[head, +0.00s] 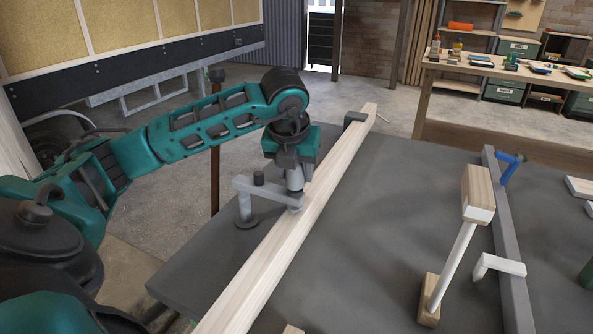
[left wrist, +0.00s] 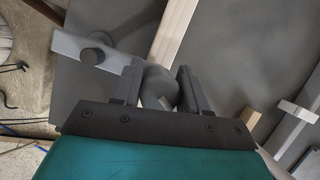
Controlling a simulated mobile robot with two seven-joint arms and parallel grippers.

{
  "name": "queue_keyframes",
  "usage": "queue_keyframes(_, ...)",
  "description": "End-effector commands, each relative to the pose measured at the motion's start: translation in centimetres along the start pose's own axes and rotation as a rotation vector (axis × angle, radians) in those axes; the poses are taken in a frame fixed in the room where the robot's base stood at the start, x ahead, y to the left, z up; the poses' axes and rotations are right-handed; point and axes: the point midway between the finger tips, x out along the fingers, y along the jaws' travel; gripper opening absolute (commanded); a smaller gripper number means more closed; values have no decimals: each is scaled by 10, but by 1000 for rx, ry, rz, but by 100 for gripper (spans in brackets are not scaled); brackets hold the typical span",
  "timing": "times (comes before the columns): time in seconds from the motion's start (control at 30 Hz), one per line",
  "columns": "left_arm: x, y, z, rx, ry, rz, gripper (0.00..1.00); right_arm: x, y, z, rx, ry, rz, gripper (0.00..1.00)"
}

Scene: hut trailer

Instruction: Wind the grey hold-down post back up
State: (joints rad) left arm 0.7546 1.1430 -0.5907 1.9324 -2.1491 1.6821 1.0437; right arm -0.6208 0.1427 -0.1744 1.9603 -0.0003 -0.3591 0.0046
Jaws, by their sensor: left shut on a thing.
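The grey hold-down (head: 243,203) stands on the dark worktable, left of a long pale wooden beam (head: 320,195). Its flat arm reaches right to the grey post (head: 295,182), whose round foot is over or on the beam; I cannot tell if they touch. My left gripper (head: 293,163) points down from above and is shut on the top of the post. In the left wrist view the post's grey top (left wrist: 160,87) sits between the two dark fingers (left wrist: 160,90), with the hold-down's arm and dark knob (left wrist: 93,55) to the left. My right gripper is not in view.
A dark stop (head: 355,117) is at the beam's far end. To the right are a wooden-ended clamp with a white rod (head: 453,255), a white bracket (head: 497,265), a grey rail (head: 508,240) and a blue clamp (head: 511,166). The tabletop between beam and rod is clear.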

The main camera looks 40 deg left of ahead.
Motion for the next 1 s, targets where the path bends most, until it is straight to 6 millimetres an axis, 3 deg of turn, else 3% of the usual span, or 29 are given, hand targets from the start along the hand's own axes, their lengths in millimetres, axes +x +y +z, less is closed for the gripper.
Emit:
queue_keyframes(0.4, -1, 1, 1, -182, -1, 74, 13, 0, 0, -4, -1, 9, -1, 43)
queue_keyframes(0.97, -1, 1, 0, -209, 0, 85, 13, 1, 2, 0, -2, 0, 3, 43)
queue_keyframes(1.0, -1, 1, 0, -209, 0, 85, 46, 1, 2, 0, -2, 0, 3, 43)
